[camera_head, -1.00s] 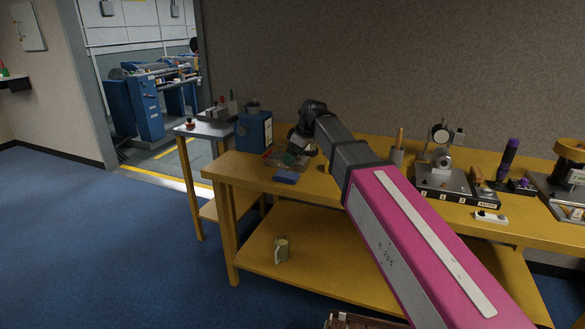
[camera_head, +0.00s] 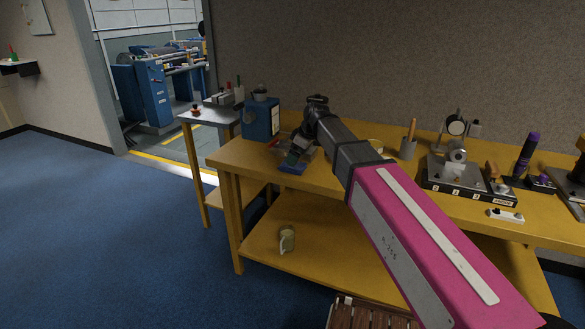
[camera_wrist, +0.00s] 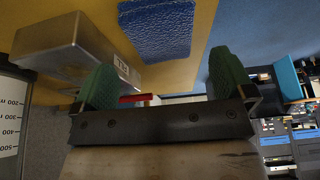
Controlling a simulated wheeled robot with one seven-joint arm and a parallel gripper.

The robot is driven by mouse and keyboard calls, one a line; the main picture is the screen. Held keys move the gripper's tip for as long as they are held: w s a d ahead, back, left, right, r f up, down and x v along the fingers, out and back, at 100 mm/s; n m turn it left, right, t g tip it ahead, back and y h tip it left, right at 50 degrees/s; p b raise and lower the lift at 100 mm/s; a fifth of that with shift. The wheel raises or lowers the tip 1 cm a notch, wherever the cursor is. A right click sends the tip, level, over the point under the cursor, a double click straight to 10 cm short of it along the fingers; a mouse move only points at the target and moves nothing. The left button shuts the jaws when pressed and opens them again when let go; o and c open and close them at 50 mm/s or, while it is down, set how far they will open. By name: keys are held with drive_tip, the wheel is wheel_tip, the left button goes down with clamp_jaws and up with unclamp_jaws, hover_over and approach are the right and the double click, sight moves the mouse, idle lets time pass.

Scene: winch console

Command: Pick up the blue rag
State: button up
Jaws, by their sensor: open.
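The blue rag (camera_head: 291,168) lies flat near the front edge of the yellow workbench (camera_head: 345,185), toward its left end. In the wrist view the rag (camera_wrist: 155,28) is a textured blue patch at the top, ahead of the gap between my green fingertips. My gripper (camera_head: 295,156) is just above and behind the rag in the head view and hides part of it. In the wrist view my gripper (camera_wrist: 162,80) is open with nothing between its fingers. The rag appears apart from the fingers.
A metal box (camera_wrist: 75,48) is close to the left finger in the wrist view, with a graduated container (camera_wrist: 12,112) beside it. A blue box (camera_head: 261,119) stands at the bench's left end. A cup (camera_head: 408,147) and winch console (camera_head: 465,180) stand right. A mug (camera_head: 287,239) is on the lower shelf.

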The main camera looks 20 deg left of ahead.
drive_tip(key=shift+x, duration=2.05)
drive_tip(key=shift+s+f, duration=0.15)
drive_tip(key=shift+f, duration=0.05)
drive_tip(key=c, duration=1)
